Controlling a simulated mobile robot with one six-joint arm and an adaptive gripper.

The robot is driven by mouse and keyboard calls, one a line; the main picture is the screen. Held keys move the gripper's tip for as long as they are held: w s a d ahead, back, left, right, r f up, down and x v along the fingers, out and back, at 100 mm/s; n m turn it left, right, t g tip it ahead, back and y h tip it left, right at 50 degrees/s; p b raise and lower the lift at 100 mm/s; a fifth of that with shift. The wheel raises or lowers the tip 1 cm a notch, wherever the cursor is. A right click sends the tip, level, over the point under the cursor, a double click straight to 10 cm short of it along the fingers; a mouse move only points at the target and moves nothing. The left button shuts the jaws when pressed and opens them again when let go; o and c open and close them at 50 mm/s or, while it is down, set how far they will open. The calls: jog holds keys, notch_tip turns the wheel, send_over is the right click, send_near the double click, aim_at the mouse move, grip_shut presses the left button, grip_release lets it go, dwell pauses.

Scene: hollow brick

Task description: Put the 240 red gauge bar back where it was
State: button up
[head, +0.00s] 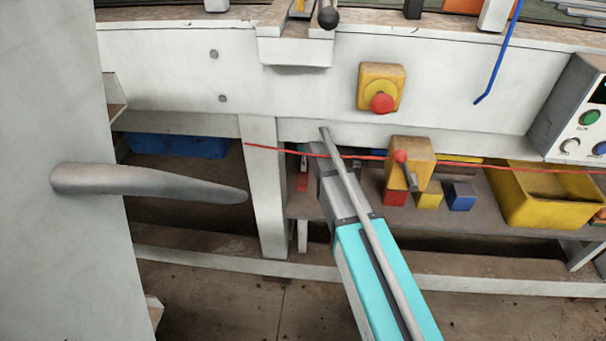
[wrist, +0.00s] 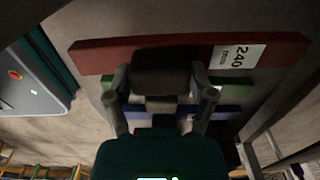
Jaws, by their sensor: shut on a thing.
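In the wrist view the red gauge bar (wrist: 105,56) lies across the upper part, slightly tilted, with a white "240" label at its right. My gripper (wrist: 160,96) is shut on it at a dark block at the bar's middle, with one finger on each side of the block. A green bar (wrist: 221,85) and a blue bar (wrist: 229,112) show partly beyond my fingers. Whether the red bar touches anything beneath it cannot be told. In the head view my arm reaches under the bench and hides my fingers.
A thin red line (head: 480,165) crosses in front of the low shelf. The shelf holds a yellow bin (head: 545,200), a blue block (head: 461,196) and other coloured blocks. A bench leg (head: 264,195) stands left of the arm. A red-knobbed yellow box (head: 382,88) is on the bench front.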

jog(key=shift+f, duration=0.1)
dwell(0.3)
jog(key=shift+f+b, duration=1.85)
jog(key=shift+f, duration=0.05)
jog(key=o, duration=1.2)
jog(key=shift+o, duration=0.2)
jog(key=shift+r, duration=0.15)
notch_tip(320, 180, up, 7)
jog(key=p, duration=0.7)
jog(key=shift+r, duration=0.15)
